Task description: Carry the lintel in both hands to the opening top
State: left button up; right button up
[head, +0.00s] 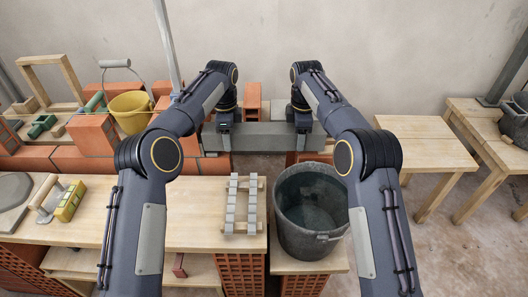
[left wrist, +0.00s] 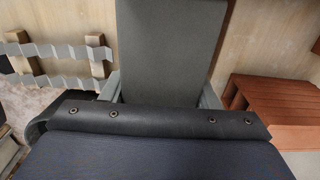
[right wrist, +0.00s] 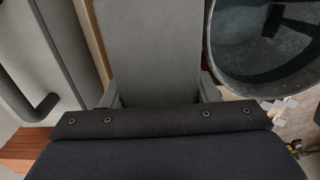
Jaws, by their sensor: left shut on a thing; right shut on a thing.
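The lintel (head: 264,137) is a long grey beam, lying level across both of my grippers at the far side of the workbench in the head view. My left gripper (head: 225,138) is shut on it near its left end. My right gripper (head: 303,136) is shut on it near its right end. The lintel also fills the middle of the left wrist view (left wrist: 170,50) and the right wrist view (right wrist: 152,50). My wrists hide most of the fingers there. I cannot tell whether the lintel touches the brickwork behind it.
A dark bucket (head: 310,210) stands in front of the lintel, right of the workbench (head: 150,215). A zigzag metal piece on wood (head: 243,203) lies on the bench. A yellow bucket (head: 131,110) stands left on the bricks (head: 93,134). A wooden table (head: 425,143) is at right.

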pick_arm(q)
jog(key=shift+d+f+b, duration=0.1)
jog(key=shift+f+b, duration=0.45)
jog(key=shift+f, duration=0.15)
pick_arm(e)
jog(key=shift+a+f, duration=0.1)
jog(key=shift+f, duration=0.6)
pick_arm(q)
jog(key=o, duration=1.3)
jog(key=shift+r, duration=0.1)
pick_arm(e)
jog(key=o, duration=1.3)
jog(key=shift+r, duration=0.15)
pick_arm(q)
jog(key=shift+r, duration=0.1)
notch_tip(320, 180, up, 7)
jog(key=shift+r, duration=0.1)
pick_arm(e)
jog(key=shift+r, duration=3.7)
pick_arm(q)
jog(key=shift+r, duration=0.1)
